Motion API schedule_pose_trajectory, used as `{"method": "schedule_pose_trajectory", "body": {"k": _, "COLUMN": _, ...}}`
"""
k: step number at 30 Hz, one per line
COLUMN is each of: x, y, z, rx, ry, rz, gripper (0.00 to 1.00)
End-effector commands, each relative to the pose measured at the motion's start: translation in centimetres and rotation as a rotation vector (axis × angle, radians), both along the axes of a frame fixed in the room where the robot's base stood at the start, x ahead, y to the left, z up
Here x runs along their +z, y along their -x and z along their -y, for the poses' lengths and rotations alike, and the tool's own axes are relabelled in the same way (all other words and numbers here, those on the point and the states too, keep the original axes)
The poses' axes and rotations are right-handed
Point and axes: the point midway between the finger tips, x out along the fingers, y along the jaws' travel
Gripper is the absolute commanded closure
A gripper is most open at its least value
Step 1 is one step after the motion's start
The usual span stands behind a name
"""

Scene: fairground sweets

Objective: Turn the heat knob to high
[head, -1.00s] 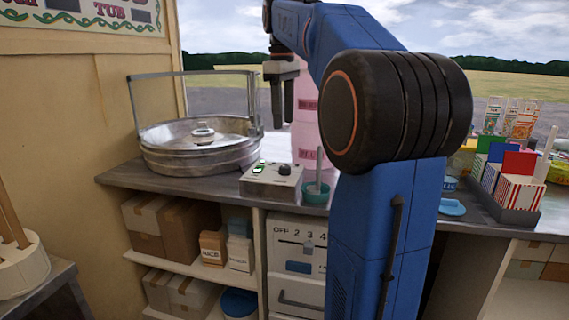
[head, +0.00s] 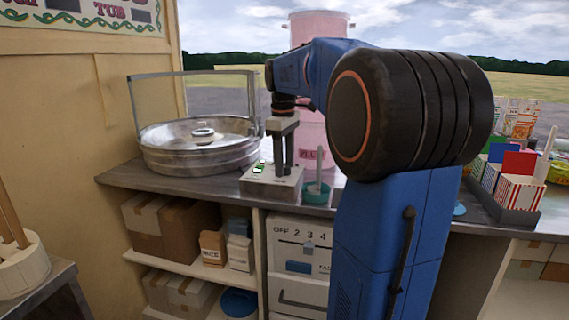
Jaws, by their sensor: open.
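The control box (head: 268,188) is a small grey box on the counter, with a green lit switch (head: 259,168) on its left. In the earlier picture a dark knob shows on its right; now my gripper covers that spot. My gripper (head: 283,170) points straight down over the right part of the box, its jaws open. The knob is hidden behind or between the fingers, and I cannot tell if they touch it.
A round metal candyfloss pan (head: 197,150) with a clear guard stands left of the box. A teal cup (head: 317,193) with a scoop is close on the right. A pink tub (head: 311,140) stands behind. Striped boxes (head: 519,188) are far right.

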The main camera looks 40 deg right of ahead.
Motion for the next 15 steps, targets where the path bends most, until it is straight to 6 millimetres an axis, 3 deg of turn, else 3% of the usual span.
{"method": "schedule_pose_trajectory", "body": {"k": 8, "x": -0.16, "y": 0.02, "z": 0.01, "rx": 0.0, "ry": 0.0, "rz": 0.0, "gripper": 0.53}}
{"method": "schedule_pose_trajectory", "body": {"k": 13, "x": -0.15, "y": 0.01, "z": 0.0, "rx": 0.0, "ry": 0.0, "rz": 0.0, "gripper": 0.88}}
{"method": "schedule_pose_trajectory", "body": {"k": 15, "x": -0.15, "y": 0.01, "z": 0.02, "rx": 0.0, "ry": 0.0, "rz": 0.0, "gripper": 0.94}}
